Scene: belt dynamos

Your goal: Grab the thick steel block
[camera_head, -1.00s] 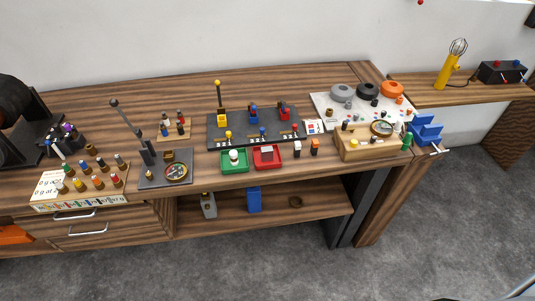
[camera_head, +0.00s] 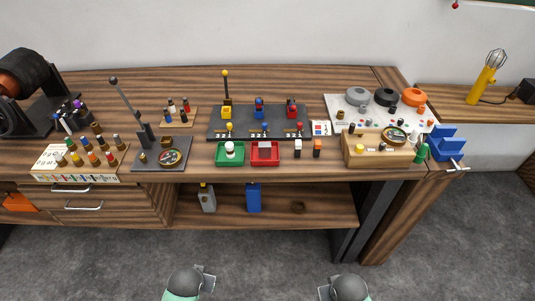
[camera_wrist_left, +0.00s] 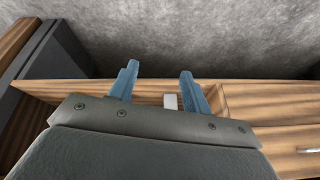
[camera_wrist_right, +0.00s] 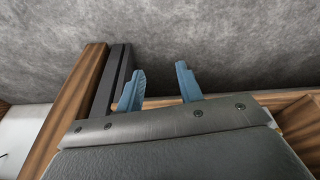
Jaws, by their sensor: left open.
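A grey steel block (camera_head: 208,198) stands upright on the lower shelf below the bench, with a small yellowish part at its top. In the left wrist view a pale grey block (camera_wrist_left: 171,102), apparently the same one, shows beyond the fingers, nearer the right-hand finger. My left gripper (camera_wrist_left: 159,72) is open and empty, apart from the block. My right gripper (camera_wrist_right: 160,72) has its fingers apart with nothing between them. In the head view only parts of my two arms show at the bottom edge; the fingertips cannot be made out there.
Drawers (camera_head: 85,198) close off the shelf's left side; a dark leg (camera_head: 372,215) stands right. The bench top overhangs the shelf.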

